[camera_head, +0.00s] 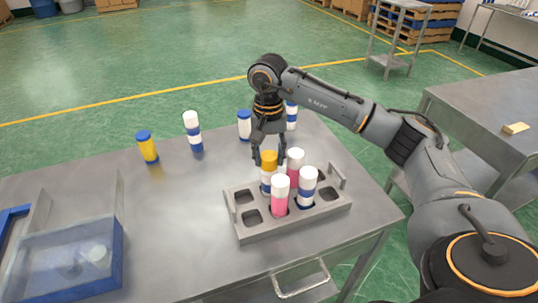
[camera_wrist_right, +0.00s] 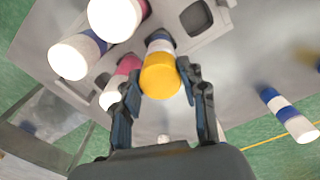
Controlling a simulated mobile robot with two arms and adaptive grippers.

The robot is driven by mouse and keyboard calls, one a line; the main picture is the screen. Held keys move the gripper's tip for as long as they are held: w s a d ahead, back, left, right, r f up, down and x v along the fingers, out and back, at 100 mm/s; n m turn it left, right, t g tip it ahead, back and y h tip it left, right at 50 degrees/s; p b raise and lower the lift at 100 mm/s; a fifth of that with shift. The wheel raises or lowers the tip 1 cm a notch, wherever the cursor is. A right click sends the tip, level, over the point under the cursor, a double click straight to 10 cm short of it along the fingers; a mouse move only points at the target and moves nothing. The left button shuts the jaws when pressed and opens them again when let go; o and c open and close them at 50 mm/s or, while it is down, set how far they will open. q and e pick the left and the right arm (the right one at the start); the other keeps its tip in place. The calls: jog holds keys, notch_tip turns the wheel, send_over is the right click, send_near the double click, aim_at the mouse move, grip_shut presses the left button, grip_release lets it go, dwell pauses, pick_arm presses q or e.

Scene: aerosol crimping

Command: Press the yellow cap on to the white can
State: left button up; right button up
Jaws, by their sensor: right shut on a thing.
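The yellow cap (camera_head: 268,159) sits at the top of a white can with a blue band (camera_head: 267,178) that stands upright in the grey rack (camera_head: 262,232). My right gripper (camera_head: 268,154) comes down from above and is shut on the yellow cap. In the right wrist view the yellow cap (camera_wrist_right: 161,76) lies between the two fingers (camera_wrist_right: 160,88), in line with the white can (camera_wrist_right: 159,42). Whether the cap is fully seated or a small gap remains, I cannot tell. My left gripper is not in view.
The rack also holds pink cans (camera_head: 280,200) and a white-and-blue can (camera_head: 308,190) close beside. A yellow can (camera_head: 147,147), a banded can (camera_head: 193,132) and a blue-lidded white can (camera_head: 244,126) stand behind on the table. A blue-edged bin (camera_head: 116,262) is at left.

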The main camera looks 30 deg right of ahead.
aim_at(269, 155)
dwell(0.3)
jog(key=o, duration=1)
jog(key=shift+c, duration=0.2)
jog(key=shift+o, duration=0.4)
jog(key=o, duration=0.5)
jog(key=shift+r, duration=0.1)
jog(key=shift+r+p, duration=2.15)
jog(key=shift+r, duration=1.3)
